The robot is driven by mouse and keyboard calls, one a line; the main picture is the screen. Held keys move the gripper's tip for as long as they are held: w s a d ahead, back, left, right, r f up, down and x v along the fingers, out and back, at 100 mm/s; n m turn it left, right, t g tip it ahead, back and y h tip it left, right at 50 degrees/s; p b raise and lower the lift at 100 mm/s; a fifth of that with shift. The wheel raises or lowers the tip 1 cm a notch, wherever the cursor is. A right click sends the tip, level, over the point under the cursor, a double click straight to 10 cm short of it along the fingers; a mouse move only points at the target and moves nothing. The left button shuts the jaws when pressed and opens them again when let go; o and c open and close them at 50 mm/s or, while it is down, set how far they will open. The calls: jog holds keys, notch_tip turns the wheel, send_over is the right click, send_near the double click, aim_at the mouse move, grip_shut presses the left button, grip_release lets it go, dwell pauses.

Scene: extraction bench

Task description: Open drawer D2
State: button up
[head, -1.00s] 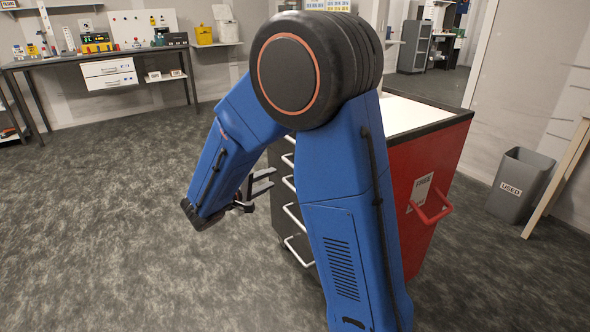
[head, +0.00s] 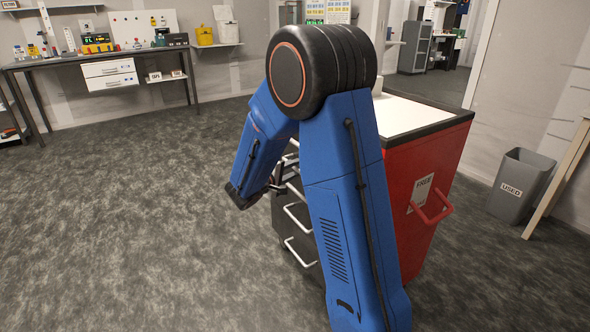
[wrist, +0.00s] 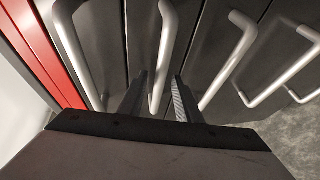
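The red cart (head: 425,190) has dark drawer fronts with several pale bar handles (head: 298,215), partly hidden by my arm in the head view. My gripper (wrist: 160,76) is open at the drawer fronts. In the wrist view its two fingers stand on either side of the second handle (wrist: 165,45) from the left, with gaps beside the bar. The first handle (wrist: 72,50) is left of the fingers and the third handle (wrist: 232,62) is right of them. No D2 label is readable. The drawers I can see look shut. In the head view my gripper (head: 277,184) is mostly hidden.
The cart has a white top (head: 405,115) and a red side handle (head: 432,212). A grey bin (head: 522,187) stands to the right. A workbench (head: 100,58) runs along the back left wall. The carpet left of the cart is clear.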

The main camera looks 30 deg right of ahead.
jog(key=shift+w+d+f, duration=0.1)
jog(key=shift+w+d, duration=0.1)
jog(key=shift+d, duration=0.3)
grip_shut()
jog(key=s+a, duration=0.1)
jog(key=a, duration=2.6)
jog(key=shift+a, duration=0.35)
grip_release()
